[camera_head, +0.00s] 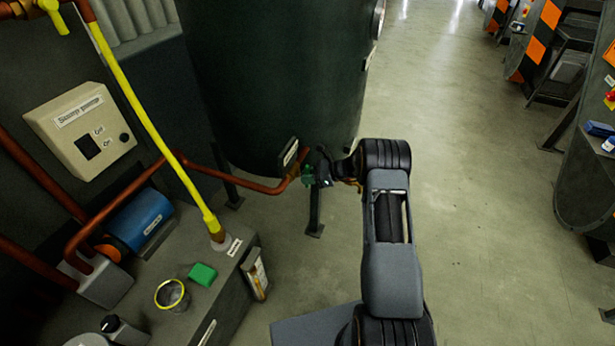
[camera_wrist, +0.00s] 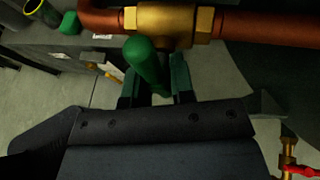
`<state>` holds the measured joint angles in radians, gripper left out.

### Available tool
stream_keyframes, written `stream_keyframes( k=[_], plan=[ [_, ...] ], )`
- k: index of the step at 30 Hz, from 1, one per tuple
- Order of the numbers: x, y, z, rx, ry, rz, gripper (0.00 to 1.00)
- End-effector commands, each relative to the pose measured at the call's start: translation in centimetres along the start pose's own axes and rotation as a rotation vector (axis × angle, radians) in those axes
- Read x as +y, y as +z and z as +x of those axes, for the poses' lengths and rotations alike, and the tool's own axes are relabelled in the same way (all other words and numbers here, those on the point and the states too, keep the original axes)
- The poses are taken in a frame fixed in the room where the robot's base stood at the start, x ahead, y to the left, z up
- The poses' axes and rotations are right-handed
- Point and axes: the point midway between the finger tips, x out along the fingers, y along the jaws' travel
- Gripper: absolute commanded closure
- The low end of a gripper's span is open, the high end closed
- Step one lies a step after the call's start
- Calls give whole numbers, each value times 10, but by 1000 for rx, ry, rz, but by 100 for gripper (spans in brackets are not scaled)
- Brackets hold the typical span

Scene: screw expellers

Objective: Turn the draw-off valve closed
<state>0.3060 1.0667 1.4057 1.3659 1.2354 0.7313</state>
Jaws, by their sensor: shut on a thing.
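In the wrist view a brass valve body (camera_wrist: 168,22) sits in a copper pipe that runs across the top. Its green lever (camera_wrist: 146,64) points away from the pipe, towards the camera and roughly across the pipe's line. My gripper (camera_wrist: 158,84) has its dark fingers on either side of the lever and is shut on it; the exact contact is partly hidden. In the head view the green lever (camera_head: 307,174) shows small beside the dark tank's lower side, with my gripper (camera_head: 318,173) at it. The valve body is hard to make out there.
A dark tank (camera_head: 270,80) on legs stands behind the valve, with a small unreadable plate (camera_head: 289,152). A red-handled valve (camera_wrist: 300,168) is at the wrist view's lower right. A bench with a blue motor (camera_head: 140,220) and green block (camera_head: 202,274) is left.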

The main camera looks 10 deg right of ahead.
Motion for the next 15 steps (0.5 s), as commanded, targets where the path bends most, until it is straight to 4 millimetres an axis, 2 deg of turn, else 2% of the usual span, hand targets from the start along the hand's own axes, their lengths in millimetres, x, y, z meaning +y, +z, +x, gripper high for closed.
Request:
stream_keyframes(
  k=[1, 6, 7, 13, 15],
  plan=[
    [5, -4, 2, 2, 16, 7, 100],
    [5, -4, 2, 2, 17, 6, 100],
    [5, -4, 2, 2, 17, 6, 76],
    [4, -3, 2, 2, 12, 3, 57],
    [3, -2, 1, 2, 10, 2, 56]
  ],
)
